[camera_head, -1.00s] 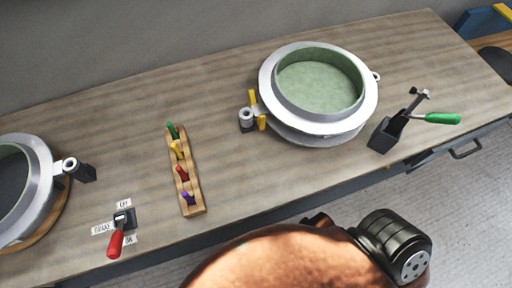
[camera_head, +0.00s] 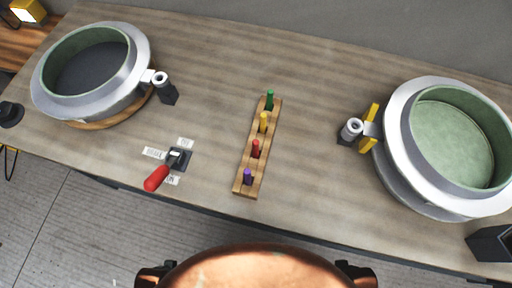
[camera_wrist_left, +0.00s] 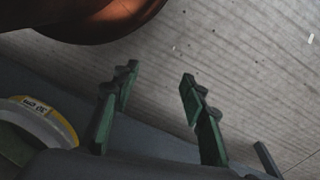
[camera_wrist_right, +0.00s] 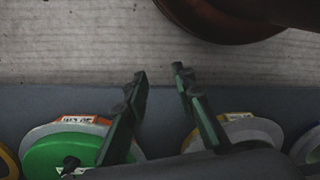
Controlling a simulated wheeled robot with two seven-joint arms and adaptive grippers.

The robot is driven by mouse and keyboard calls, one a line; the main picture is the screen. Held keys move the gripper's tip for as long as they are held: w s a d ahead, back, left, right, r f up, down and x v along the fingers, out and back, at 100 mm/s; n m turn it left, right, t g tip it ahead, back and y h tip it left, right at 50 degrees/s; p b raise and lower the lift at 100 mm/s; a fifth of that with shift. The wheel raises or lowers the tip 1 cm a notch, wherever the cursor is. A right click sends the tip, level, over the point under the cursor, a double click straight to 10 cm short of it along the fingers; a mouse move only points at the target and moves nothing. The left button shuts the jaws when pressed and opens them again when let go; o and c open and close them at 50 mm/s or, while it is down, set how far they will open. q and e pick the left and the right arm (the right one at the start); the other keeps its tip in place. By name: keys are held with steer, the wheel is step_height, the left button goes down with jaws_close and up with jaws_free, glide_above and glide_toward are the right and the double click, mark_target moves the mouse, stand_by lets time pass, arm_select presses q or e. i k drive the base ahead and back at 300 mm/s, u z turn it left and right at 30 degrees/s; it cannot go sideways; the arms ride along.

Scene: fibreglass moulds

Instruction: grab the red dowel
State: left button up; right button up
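The red dowel (camera_head: 255,149) stands upright in a wooden rack (camera_head: 241,186) in the middle of the table. It sits between a yellow dowel (camera_head: 263,122) and a purple dowel (camera_head: 247,176); a green dowel (camera_head: 270,99) is at the far end. My left gripper (camera_wrist_left: 158,78) shows in the left wrist view with its two fingers apart and nothing between them, above the grey floor. My right gripper (camera_wrist_right: 158,75) shows in the right wrist view, its fingers apart at the tips and empty. Neither gripper shows in the head view.
A round mould (camera_head: 140,45) is at the left of the table, another (camera_head: 398,150) at the right. A red-handled brake lever (camera_head: 158,176) stands left of the rack. A dark box (camera_head: 490,243) is at the lower right. Bare tabletop surrounds the rack.

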mark_target(255, 142)
steer(key=u, duration=2.05)
steer(key=k, duration=2.5)
steer(key=z, duration=0.3)
